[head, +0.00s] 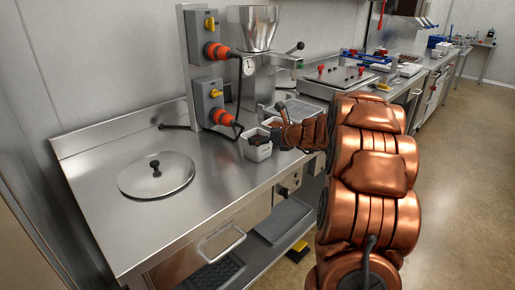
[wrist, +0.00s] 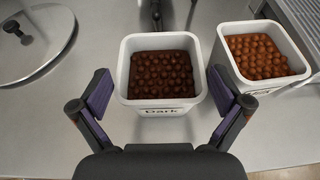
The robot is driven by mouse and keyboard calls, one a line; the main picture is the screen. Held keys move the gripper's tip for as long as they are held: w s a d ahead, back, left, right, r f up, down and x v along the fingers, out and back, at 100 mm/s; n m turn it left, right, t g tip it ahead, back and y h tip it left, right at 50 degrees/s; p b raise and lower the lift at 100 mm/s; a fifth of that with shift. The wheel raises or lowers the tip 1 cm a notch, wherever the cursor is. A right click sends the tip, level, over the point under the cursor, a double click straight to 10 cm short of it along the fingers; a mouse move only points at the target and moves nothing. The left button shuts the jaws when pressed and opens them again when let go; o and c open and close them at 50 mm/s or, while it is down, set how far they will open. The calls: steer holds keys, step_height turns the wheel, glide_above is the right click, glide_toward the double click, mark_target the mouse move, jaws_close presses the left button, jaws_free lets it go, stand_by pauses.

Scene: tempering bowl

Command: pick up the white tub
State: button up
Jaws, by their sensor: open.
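A white square tub (wrist: 163,104) with a "Dark" label holds dark brown round pieces and stands upright on the steel counter. In the wrist view my gripper (wrist: 160,92) is open, with one purple-padded finger on each side of this tub's near part. I see gaps between the pads and the walls; I cannot tell the fingers' height against the rim. A second white tub (wrist: 245,86) with lighter brown pieces stands to its right, its label partly hidden. In the head view the dark tub (head: 257,152) shows at the counter's front, beside my gripper (head: 283,125).
A round steel lid (head: 156,175) with a black knob lies on the counter at left; the counter around it is clear. A post with switch boxes (head: 209,100) and orange plugs stands behind the tubs. A steel hopper machine (head: 256,60) is further back.

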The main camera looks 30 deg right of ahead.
mark_target(250, 136)
steer(key=shift+x, duration=1.5)
steer(key=shift+r, duration=0.1)
steer(key=shift+c, duration=0.4)
steer(key=c, duration=1.1)
steer(key=shift+r, duration=0.1)
steer(key=s+a+r, duration=0.1)
steer(key=s, duration=0.4)
steer(key=s+a+r, duration=0.2)
steer(key=s, duration=0.3)
steer(key=s+a+r+b, duration=0.1)
steer(key=s+a+r, duration=0.1)
steer(key=s, duration=0.3)
steer(key=shift+a, duration=0.25)
